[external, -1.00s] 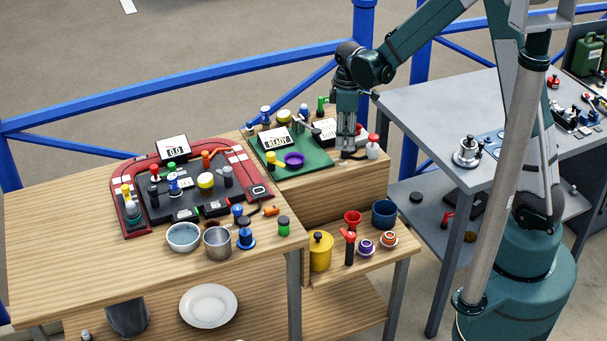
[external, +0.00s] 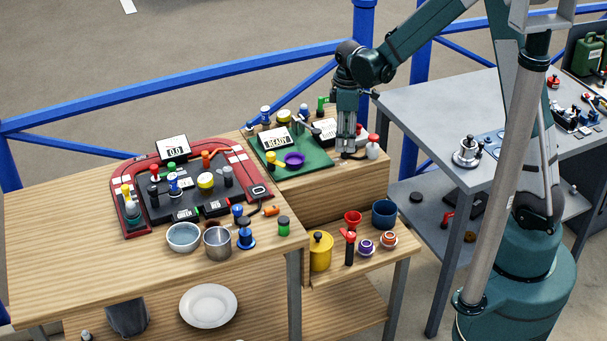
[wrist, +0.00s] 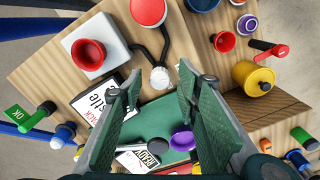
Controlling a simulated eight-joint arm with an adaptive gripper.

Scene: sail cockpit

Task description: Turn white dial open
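The white dial (wrist: 160,78) is a small ribbed white knob in the wrist view, beside dark bent pipes on the wooden top. My gripper (wrist: 158,88) is open, with one green-padded finger on each side of the dial's place in the picture. Nothing is held between the fingers. I cannot tell whether the fingertips touch the dial or hover above it. In the external view my gripper (external: 346,150) points straight down at the right end of the raised wooden top, and the dial is not clearly seen there.
A red cup (wrist: 87,53) on a white block and a red-topped white post (external: 373,147) stand close to my gripper. The green mat (external: 315,165) with a "READY" sign (external: 276,141) and a purple bowl (external: 294,159) lies to the left. The lower shelf holds a yellow pot (external: 320,252).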

